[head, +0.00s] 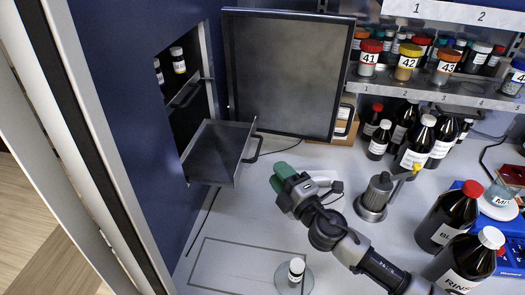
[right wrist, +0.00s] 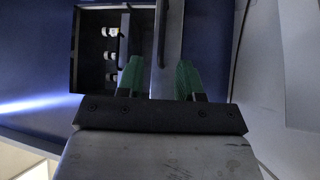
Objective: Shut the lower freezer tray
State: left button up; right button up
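The lower freezer tray (head: 215,150) is pulled out of the freezer opening in the blue cabinet. Its grey front faces right and carries a dark handle (head: 258,151). The tray also shows in the right wrist view (right wrist: 172,55), ahead of the fingers. My right gripper (head: 281,178), with green fingers, is to the right of and slightly below the handle in the head view, apparently apart from it. In the right wrist view my right gripper (right wrist: 160,78) is open, with nothing held between its fingers. My left gripper is not in view.
The dark freezer door (head: 288,72) stands open behind the tray. The upper tray (head: 187,93) is inside, near small vials (head: 178,60). A metal vessel (head: 375,195) and brown bottles (head: 447,218) stand to the right. A capped vial (head: 296,271) stands in front.

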jog(key=f+x, duration=0.1)
jog(key=x, duration=0.7)
jog(key=shift+w+r+p, duration=0.2)
jog(key=shift+r+p, duration=0.15)
jog(key=shift+r, duration=0.1)
jog(key=shift+w, duration=0.1)
jog(key=shift+c, duration=0.2)
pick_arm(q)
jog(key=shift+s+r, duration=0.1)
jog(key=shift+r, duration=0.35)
pick_arm(e)
grip_shut()
